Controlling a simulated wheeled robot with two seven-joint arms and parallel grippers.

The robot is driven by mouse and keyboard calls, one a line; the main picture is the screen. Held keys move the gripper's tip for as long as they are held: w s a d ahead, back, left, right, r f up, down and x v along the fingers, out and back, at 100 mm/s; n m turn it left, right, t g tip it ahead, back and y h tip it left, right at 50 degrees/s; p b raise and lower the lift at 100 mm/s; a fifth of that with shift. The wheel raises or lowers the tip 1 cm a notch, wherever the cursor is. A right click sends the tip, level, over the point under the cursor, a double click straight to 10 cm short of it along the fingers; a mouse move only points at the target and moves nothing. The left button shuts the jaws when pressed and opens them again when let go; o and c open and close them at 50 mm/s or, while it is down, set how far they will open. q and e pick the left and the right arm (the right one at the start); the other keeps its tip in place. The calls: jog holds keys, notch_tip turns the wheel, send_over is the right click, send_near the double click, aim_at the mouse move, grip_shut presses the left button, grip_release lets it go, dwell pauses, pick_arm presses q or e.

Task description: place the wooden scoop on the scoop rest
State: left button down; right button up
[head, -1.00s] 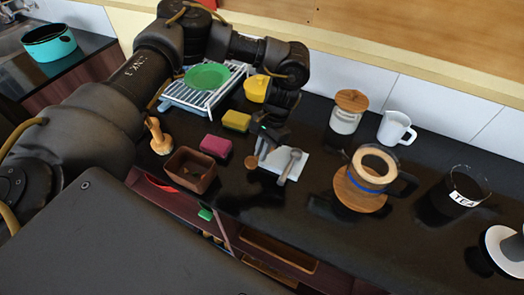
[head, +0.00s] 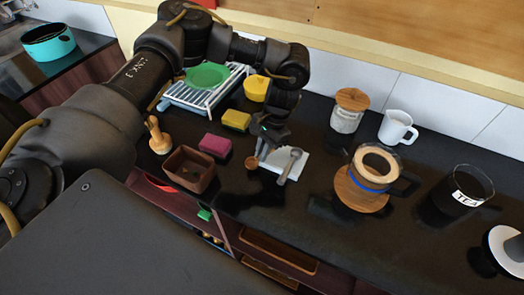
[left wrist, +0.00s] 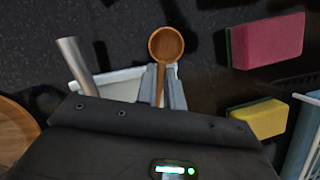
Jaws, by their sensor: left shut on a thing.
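The wooden scoop (head: 252,163) has a small round brown bowl. In the left wrist view its bowl (left wrist: 166,44) points away from my gripper, and its handle is between the fingers. My left gripper (head: 262,151) is shut on the handle, low at the left edge of a white, flat piece (head: 300,169) that looks like the scoop rest. This piece also shows in the left wrist view (left wrist: 122,88), partly hidden by my gripper. A grey metal spoon (head: 290,165) lies across it. I cannot tell whether the scoop touches the counter. My right gripper is not in view.
A brown box (head: 188,172), pink sponge (head: 215,145) and yellow sponge (head: 236,120) are left of the gripper. A dish rack (head: 185,98) with a green plate stands behind. A coffee maker (head: 367,180) on a wooden base stands right. Bare dark counter lies between rest and coffee maker.

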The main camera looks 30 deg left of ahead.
pick_arm(q)
jog(key=shift+s+d+f, duration=0.1)
jog(key=shift+s+f, duration=0.25)
jog(key=shift+f, duration=0.4)
jog(key=shift+s+f+b, duration=0.2)
jog(key=shift+f+b, duration=0.1)
jog(key=shift+b, duration=0.05)
jog(key=c, duration=1.6)
grip_release()
jog(key=shift+o, duration=0.8)
jog(key=v, duration=0.3)
jog(key=w+b+v, duration=0.1)
jog(key=v, duration=0.2)
jog(key=shift+w, duration=0.15)
jog(key=s+v, duration=0.1)
jog(key=v, duration=0.5)
jog(key=shift+r+b, duration=0.35)
jog(key=shift+r, duration=0.15)
